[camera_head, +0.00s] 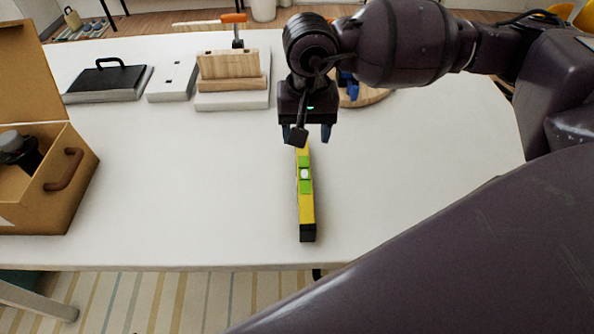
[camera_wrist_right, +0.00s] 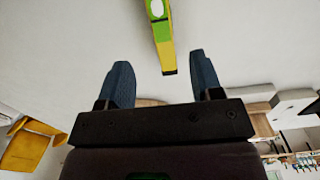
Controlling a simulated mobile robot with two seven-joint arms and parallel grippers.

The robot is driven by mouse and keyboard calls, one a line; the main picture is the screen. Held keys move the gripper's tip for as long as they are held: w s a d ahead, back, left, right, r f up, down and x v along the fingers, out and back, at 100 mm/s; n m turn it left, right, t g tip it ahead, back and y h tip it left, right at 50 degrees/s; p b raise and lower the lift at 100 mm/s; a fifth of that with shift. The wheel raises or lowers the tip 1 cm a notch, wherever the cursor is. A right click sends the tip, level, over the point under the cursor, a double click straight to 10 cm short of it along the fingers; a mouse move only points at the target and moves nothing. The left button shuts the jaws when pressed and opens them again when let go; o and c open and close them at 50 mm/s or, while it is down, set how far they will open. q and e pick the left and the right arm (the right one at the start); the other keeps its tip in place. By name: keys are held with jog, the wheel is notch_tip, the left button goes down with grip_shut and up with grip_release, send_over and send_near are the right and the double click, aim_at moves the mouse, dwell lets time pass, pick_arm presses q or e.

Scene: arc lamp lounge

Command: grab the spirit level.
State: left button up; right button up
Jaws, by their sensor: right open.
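A yellow spirit level (camera_head: 307,205) with green parts and a dark end lies lengthwise on the white table. Its far end is partly hidden behind my right gripper (camera_head: 309,138), which hangs over that end with its fingers apart. In the right wrist view the spirit level (camera_wrist_right: 162,40) lies ahead of the open, empty fingers of the right gripper (camera_wrist_right: 160,82), in line with the gap between them. My left gripper is not in view.
A cardboard box (camera_head: 75,190) with a dark object inside stands at the left. Wooden blocks (camera_head: 229,66), a white block (camera_head: 172,81) and a black-handled item (camera_head: 105,80) sit at the back left. The white table (camera_head: 190,190) is clear around the level.

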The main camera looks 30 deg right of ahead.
aim_at(304, 166)
notch_tip(304, 166, down, 5)
jog(key=shift+s, duration=0.1)
jog(key=shift+s+a+f, duration=0.1)
jog(key=shift+a+f, duration=0.05)
jog(key=shift+f, duration=1.25)
jog(key=shift+s+a+f, duration=0.1)
jog(key=shift+a+f, duration=0.05)
jog(key=shift+f, duration=1.25)
grip_shut()
